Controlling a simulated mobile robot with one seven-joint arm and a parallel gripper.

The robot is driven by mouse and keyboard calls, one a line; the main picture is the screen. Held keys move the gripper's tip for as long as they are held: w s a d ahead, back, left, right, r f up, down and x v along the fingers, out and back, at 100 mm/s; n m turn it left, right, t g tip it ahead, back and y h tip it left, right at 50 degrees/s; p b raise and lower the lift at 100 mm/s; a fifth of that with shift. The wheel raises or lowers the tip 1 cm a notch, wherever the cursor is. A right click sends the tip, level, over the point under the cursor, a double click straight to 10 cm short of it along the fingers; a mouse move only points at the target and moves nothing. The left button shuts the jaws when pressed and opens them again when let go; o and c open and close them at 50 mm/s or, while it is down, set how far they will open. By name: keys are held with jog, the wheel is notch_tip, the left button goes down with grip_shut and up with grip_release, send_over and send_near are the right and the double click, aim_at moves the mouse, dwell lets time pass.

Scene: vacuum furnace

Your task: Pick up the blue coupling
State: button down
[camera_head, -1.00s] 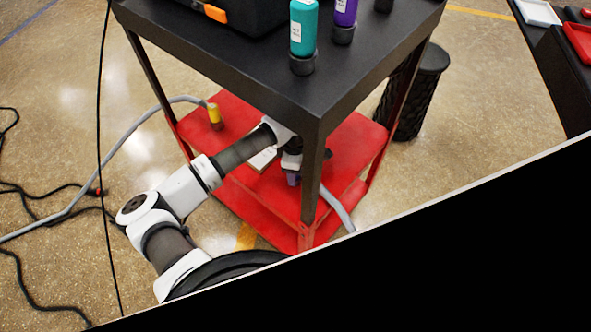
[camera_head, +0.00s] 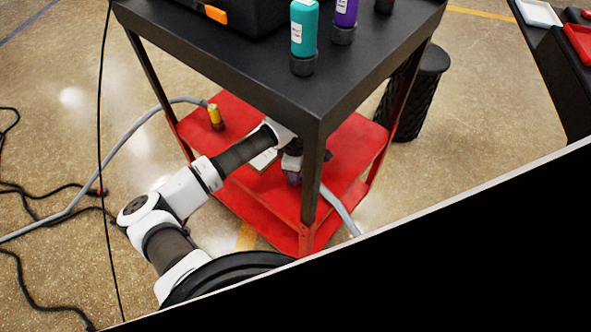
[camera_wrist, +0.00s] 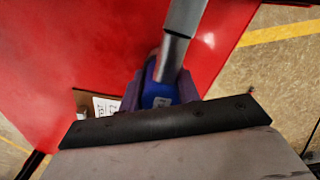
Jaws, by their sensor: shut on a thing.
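The blue coupling (camera_wrist: 158,95) shows in the wrist view, with a pale label on it and a grey hose (camera_wrist: 181,25) running up from it. My gripper (camera_wrist: 159,90) has its purple fingers on either side of the coupling and is shut on it. In the head view, my gripper (camera_head: 293,178) is under the black top of the cart, above its red lower shelf (camera_head: 250,205). The coupling cannot be made out clearly there. The grey hose (camera_head: 340,208) comes out to the right, behind the cart's front leg.
The cart's black top (camera_head: 345,75) and front leg (camera_head: 311,180) stand close to my arm. A yellow coupling (camera_head: 215,116) on another grey hose stands on the red shelf. A labelled box (camera_wrist: 103,105) lies near my gripper. Bottles stand on top.

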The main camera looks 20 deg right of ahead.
jog(key=shift+r, duration=0.5)
jog(key=shift+a+r+b, duration=0.2)
jog(key=shift+r+b, duration=0.15)
jog(key=shift+r, duration=0.25)
jog(key=shift+a+r+b, duration=0.2)
jog(key=shift+r+b, duration=0.15)
jog(key=shift+r, duration=0.25)
jog(key=c, duration=2.2)
grip_release()
jog(key=s+a+b, duration=0.1)
jog(key=s+a, duration=0.1)
jog(key=a, duration=0.3)
jog(key=s+a+b, duration=0.1)
jog(key=s+a, duration=0.2)
jog(key=a, duration=0.2)
jog(key=s+a+b, duration=0.2)
jog(key=a, duration=0.3)
jog(key=shift+s+a, duration=0.25)
jog(key=c, duration=2.2)
grip_release()
